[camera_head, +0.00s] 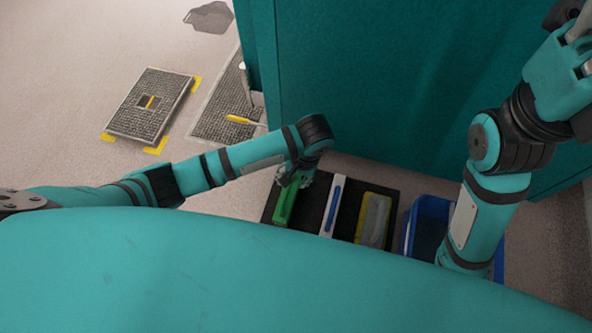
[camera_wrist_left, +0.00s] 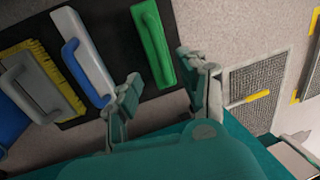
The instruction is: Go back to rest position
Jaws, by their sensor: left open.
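My left gripper (camera_head: 292,180) is above the black mat, over the green-handled tool (camera_head: 286,203). In the left wrist view my left gripper (camera_wrist_left: 162,76) has its two fingers spread wide with nothing between the tips. The green tool (camera_wrist_left: 153,42) lies on the mat beyond the fingers, seemingly apart from them. My right arm rises at the right of the head view. Its end at the top right corner is partly cut off, and its finger state is unclear.
The black mat (camera_head: 270,210) also holds a white tool with a blue handle (camera_head: 333,205) and a grey-and-yellow brush (camera_head: 374,220). A blue bin (camera_head: 410,232) stands to their right. A tall teal cabinet (camera_head: 390,90) stands behind.

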